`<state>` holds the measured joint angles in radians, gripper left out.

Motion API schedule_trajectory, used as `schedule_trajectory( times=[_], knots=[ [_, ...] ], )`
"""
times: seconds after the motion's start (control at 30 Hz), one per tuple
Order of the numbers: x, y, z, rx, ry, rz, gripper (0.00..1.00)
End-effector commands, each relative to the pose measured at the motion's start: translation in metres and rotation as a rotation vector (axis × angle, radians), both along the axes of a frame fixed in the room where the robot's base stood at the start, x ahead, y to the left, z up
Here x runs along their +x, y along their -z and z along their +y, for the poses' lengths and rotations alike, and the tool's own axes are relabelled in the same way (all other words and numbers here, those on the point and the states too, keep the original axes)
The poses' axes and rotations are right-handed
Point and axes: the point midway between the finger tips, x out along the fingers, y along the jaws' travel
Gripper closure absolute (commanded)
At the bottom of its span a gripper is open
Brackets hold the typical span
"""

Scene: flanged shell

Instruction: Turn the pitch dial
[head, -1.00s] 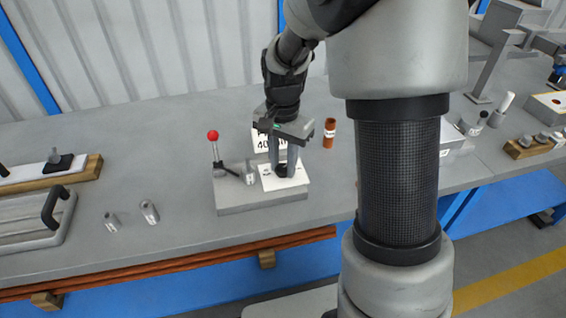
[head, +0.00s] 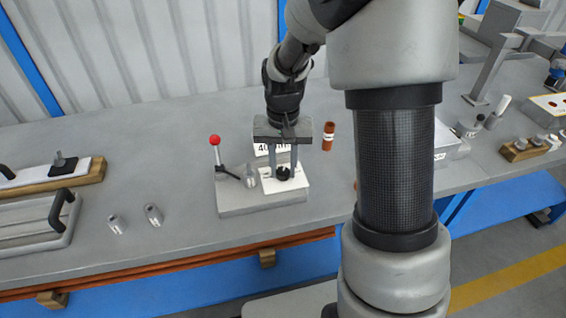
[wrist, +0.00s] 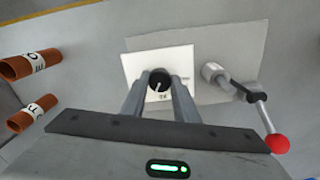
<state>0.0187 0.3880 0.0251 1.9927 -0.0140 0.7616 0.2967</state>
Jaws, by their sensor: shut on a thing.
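The pitch dial (head: 283,174) is a small black knob on a white plate, on top of a grey block (head: 235,205). In the wrist view the dial (wrist: 160,80) carries a white pointer mark and sits between my fingertips. My gripper (head: 283,168) points down over the white plate (head: 297,181). It is shut on the dial, with one finger on each side, as the wrist view of my gripper (wrist: 160,86) also shows. Small lettering on the plate is too small to read surely.
A lever with a red ball (head: 215,141) and a small metal post (head: 251,178) stand left of the dial on the same block. A brown labelled cylinder (head: 328,136) stands behind to the right. Two metal cylinders (head: 153,215) stand left on the grey bench.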

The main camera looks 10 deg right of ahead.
Motion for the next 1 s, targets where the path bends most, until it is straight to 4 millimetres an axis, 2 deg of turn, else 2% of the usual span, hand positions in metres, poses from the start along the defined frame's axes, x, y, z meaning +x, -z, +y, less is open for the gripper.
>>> schedule_trajectory(
  times=[1.0],
  knots=[
    [0.0012,-0.0040,-0.0006,0.000,-0.964,-0.003,0.95]
  ],
)
